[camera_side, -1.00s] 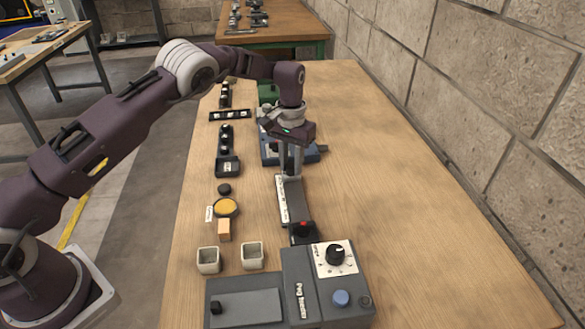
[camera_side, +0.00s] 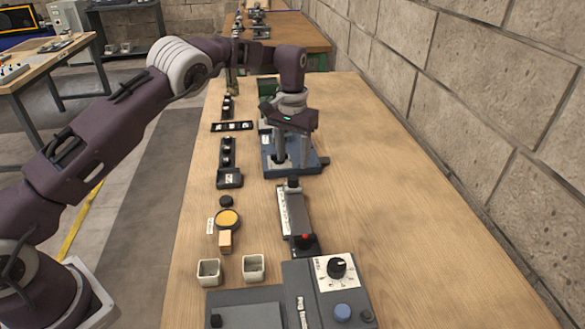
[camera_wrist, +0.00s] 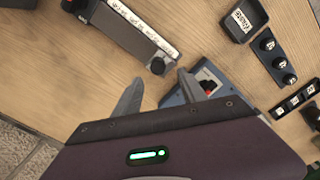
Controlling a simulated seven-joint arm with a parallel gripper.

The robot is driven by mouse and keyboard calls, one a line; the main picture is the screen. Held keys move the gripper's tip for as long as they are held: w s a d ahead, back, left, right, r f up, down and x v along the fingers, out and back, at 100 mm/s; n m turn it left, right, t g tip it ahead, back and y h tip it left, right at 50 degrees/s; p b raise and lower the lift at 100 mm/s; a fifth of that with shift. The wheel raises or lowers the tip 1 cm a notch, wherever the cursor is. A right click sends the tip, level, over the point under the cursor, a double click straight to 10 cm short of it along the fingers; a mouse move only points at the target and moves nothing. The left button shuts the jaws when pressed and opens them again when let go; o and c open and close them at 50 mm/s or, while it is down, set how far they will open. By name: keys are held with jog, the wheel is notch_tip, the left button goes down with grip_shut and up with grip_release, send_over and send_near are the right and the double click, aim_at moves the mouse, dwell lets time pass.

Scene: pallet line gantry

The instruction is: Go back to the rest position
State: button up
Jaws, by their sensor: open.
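My gripper (camera_side: 291,160) points down over the bench, in front of and partly covering the blue-grey device (camera_side: 316,161). Its two fingers are apart with nothing between them; in the wrist view the open fingers (camera_wrist: 158,92) show bare wood in the gap. The long slider unit (camera_side: 290,215) lies nearer the side camera, clear of the fingers. Its black knob (camera_side: 293,183) is at the far end; it also shows in the wrist view (camera_wrist: 158,66), just beyond the fingertips. I cannot tell the exact height of the fingertips above the bench.
Black holders (camera_side: 230,178), a yellow disc (camera_side: 228,218), a wooden block (camera_side: 225,241) and two cups (camera_side: 209,271) stand left. A grey control box (camera_side: 336,285) is in front. The bench's right side is clear.

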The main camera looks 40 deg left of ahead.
jog(key=shift+r, duration=0.4)
jog(key=s+r+t+h, duration=0.1)
jog(key=s+r, duration=0.6)
jog(key=r, duration=0.3)
jog(key=s+r+t, duration=0.2)
jog(key=s+r, duration=0.6)
jog(key=r, duration=0.2)
jog(key=s+r+t, duration=0.1)
jog(key=s+r, duration=0.2)
jog(key=s, duration=0.9)
jog(key=s+f+m+t+y, duration=0.1)
jog(key=s+f, duration=0.4)
jog(key=s, duration=0.8)
jog(key=shift+s+d+f+m+t, duration=0.15)
jog(key=shift+s+d+m+t, duration=0.05)
jog(key=shift+s+m+t, duration=0.15)
